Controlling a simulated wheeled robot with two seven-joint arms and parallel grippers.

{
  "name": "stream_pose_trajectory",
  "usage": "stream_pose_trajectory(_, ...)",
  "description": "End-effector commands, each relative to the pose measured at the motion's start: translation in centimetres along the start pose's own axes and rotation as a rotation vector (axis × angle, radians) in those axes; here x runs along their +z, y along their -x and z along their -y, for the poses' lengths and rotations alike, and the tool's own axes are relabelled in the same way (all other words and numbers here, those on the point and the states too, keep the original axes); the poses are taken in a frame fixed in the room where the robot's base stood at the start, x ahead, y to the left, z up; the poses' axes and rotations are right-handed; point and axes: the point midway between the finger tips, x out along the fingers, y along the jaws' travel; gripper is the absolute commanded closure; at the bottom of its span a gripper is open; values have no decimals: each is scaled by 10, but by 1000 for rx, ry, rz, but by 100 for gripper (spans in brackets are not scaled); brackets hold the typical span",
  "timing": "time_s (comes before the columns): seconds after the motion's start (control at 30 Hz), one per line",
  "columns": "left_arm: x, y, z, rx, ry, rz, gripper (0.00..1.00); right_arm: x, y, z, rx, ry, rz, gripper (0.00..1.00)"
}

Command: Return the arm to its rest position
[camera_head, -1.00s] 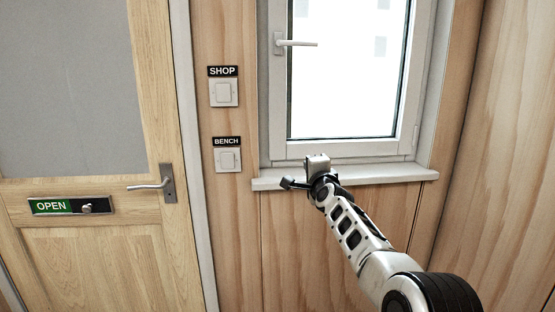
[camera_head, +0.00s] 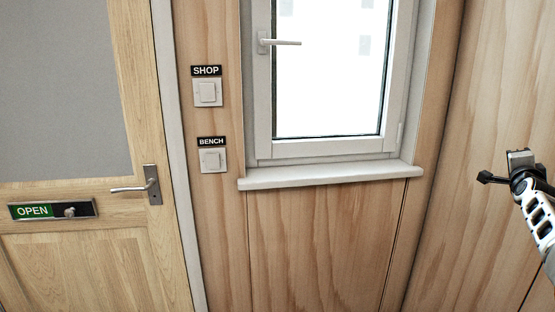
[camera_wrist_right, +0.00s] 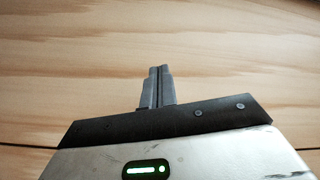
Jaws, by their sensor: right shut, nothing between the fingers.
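My right arm (camera_head: 540,220) comes in at the right edge of the head view. My right gripper (camera_head: 484,177) is at its far end, in front of the wooden wall on the right and well apart from the window and the switches. In the right wrist view the two fingers of my right gripper (camera_wrist_right: 157,86) are together, with nothing between them and plain wood behind. My left gripper is not in view.
A window with a handle (camera_head: 278,41) and a white sill (camera_head: 330,175) is at centre. Two wall switches, labelled SHOP (camera_head: 208,92) and BENCH (camera_head: 212,160), are left of it. A wooden door (camera_head: 95,265) with a lever handle (camera_head: 136,188) and an OPEN sign (camera_head: 33,211) stands at left.

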Motion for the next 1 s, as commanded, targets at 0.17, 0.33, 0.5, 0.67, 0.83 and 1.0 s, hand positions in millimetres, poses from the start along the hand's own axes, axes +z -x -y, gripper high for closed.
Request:
stream_pose_trajectory(0.17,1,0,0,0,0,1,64,-33,4,-19,16,81,-36,100)
stream_pose_trajectory(0.33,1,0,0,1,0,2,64,-12,17,-52,27,297,13,100)
stream_pose_trajectory(0.5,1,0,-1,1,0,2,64,19,41,-94,33,550,92,100)
stream_pose_trajectory(0.67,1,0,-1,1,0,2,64,66,87,-151,20,861,226,100)
stream_pose_trajectory(0.83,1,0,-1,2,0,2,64,129,174,-224,-41,1226,443,100)
stream_pose_trajectory(1.0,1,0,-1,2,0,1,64,177,281,-281,-144,1488,666,100)
